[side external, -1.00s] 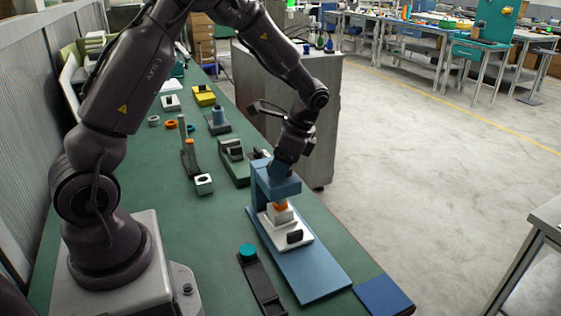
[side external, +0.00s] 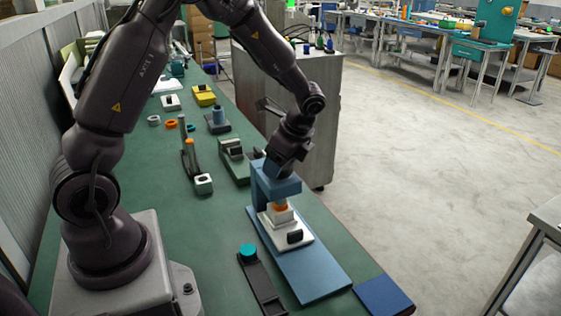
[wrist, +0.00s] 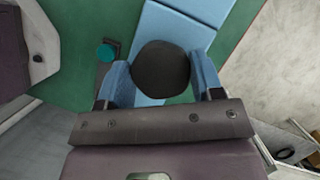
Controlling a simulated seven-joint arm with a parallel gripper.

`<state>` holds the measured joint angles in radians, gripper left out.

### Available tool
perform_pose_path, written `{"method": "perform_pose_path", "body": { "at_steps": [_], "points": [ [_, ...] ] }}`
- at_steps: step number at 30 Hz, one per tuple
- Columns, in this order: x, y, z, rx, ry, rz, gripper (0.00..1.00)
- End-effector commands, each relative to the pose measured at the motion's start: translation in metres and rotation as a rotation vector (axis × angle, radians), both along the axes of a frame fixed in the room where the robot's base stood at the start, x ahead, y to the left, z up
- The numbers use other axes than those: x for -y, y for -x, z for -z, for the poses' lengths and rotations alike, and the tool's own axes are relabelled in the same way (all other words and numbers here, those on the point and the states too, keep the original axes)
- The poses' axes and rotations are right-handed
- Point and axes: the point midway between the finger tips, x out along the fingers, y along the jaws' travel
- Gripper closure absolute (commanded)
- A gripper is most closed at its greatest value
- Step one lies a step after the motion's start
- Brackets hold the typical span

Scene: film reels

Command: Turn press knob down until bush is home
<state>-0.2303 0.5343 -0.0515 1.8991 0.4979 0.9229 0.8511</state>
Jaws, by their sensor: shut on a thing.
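The blue press (side external: 275,186) stands on its long blue base on the green bench. The dark round press knob (wrist: 161,68) shows in the wrist view between my two blue-padded fingers. My gripper (wrist: 162,80) is above the press, shut on the knob; in the side view its fingertips and the knob are mostly hidden. Under the press head, an orange bush (side external: 280,206) sits on a white block (side external: 281,215) on a white fixture. The contact between the ram and the bush is too small to make out.
A dark stand with a teal cap (side external: 248,250) lies left of the press. A blue mat (side external: 383,297) is at the bench's front corner. Several fixtures, rings and a yellow block (side external: 204,94) are farther back. The floor on the right is open.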

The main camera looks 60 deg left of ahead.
Motion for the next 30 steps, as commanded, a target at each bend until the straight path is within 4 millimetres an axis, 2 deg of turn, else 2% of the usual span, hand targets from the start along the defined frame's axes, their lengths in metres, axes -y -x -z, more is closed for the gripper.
{"method": "perform_pose_path", "body": {
  "at_steps": [6, 7, 10, 20, 25, 30],
  "points": [
    [0.0, -0.001, -0.001, 0.002, -0.001, 0.0, 0.63],
    [0.0, -0.001, -0.001, 0.002, -0.001, 0.0, 0.37],
    [0.0, -0.001, -0.001, 0.002, -0.001, -0.001, 0.14],
    [0.001, -0.001, -0.003, 0.003, -0.001, -0.001, 0.14],
    [0.008, -0.006, -0.023, 0.006, -0.001, -0.001, 0.14],
    [0.021, -0.014, -0.059, 0.008, 0.0, 0.001, 0.14]
  ]
}}
